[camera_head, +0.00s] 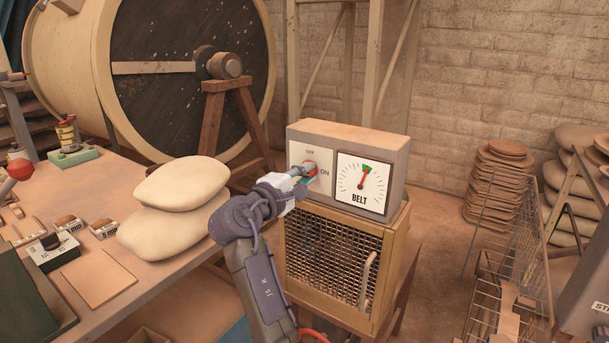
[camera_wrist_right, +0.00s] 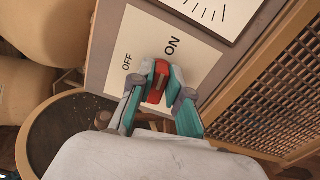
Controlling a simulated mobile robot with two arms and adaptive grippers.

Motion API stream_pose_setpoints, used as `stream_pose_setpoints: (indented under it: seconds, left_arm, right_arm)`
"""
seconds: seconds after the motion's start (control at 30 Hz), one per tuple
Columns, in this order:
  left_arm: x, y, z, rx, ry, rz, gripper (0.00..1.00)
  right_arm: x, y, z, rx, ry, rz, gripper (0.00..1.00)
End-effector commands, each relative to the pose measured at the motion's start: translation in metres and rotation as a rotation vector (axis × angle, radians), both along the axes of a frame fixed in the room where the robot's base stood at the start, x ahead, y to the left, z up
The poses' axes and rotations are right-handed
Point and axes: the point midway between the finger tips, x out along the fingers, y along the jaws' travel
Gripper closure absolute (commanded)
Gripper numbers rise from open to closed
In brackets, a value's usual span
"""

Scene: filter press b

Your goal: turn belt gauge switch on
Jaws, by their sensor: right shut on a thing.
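The belt gauge box (camera_head: 395,145) stands on a wooden cabinet with a mesh front. Its white dial (camera_head: 362,184) reads BELT and has a red needle at a green zone near the top. To the left of the dial is the switch plate with OFF and ON labels. The left gripper is not in view.
Two pale sacks (camera_head: 180,184) lie stacked on the table (camera_head: 135,255) left of my right arm. A wire rack (camera_head: 510,270) stands at the right. A large drum (camera_head: 150,70) is at the back left. Brown floor shows between the cabinet and the rack.

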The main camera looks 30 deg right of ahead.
Motion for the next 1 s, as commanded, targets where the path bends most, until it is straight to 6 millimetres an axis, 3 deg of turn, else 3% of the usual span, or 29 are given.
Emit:
stream_pose_setpoints:
  seconds: [0.33, 0.87, 0.9, 1.0]
  left_arm:
    - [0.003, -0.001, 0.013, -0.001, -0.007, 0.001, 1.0]
    - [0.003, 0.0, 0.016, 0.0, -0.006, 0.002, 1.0]
    - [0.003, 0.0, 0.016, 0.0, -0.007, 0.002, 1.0]
    - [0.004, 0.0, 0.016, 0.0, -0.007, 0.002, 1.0]
  right_arm:
    - [0.0, 0.0, -0.003, 0.056, -0.124, 0.0, 1.0]
    - [0.0, 0.0, -0.003, 0.065, -0.145, -0.001, 1.0]
    - [0.0, 0.0, -0.003, 0.065, -0.145, -0.001, 0.79]
    - [0.0, 0.0, -0.003, 0.064, -0.144, 0.0, 0.62]
